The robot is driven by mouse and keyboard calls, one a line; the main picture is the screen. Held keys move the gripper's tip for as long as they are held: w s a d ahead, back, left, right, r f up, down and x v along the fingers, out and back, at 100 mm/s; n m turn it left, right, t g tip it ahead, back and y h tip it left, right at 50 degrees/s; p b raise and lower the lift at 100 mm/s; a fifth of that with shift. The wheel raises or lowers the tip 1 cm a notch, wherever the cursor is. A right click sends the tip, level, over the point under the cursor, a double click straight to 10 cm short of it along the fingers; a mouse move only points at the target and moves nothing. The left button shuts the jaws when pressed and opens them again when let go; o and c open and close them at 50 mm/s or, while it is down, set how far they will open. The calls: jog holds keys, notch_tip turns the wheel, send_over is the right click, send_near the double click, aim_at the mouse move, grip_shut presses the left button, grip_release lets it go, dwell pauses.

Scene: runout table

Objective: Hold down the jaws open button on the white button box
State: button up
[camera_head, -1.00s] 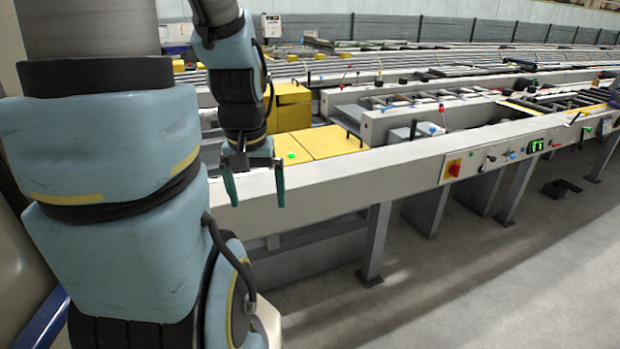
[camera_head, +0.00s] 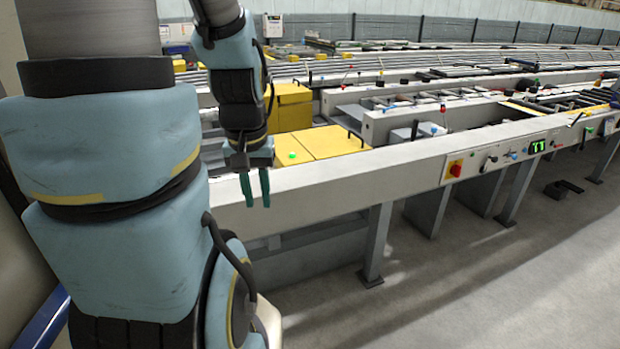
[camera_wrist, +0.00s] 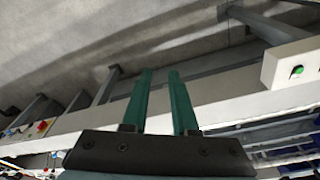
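A white button box (camera_wrist: 287,68) with one round green button (camera_wrist: 297,72) shows at the right edge of the wrist view, on the side of the pale beam (camera_wrist: 225,112). Any label on it is too small to read. I cannot make this box out in the head view, where my arm covers the left part. My gripper (camera_head: 257,203) hangs fingers down in front of the beam. In the wrist view my gripper (camera_wrist: 160,75) has its two green fingers nearly parallel with a narrow gap, empty, to the left of the box and apart from it.
Yellow covers (camera_head: 333,142) with a green button (camera_head: 292,155) lie behind the beam.

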grip_shut()
dwell(0.8)
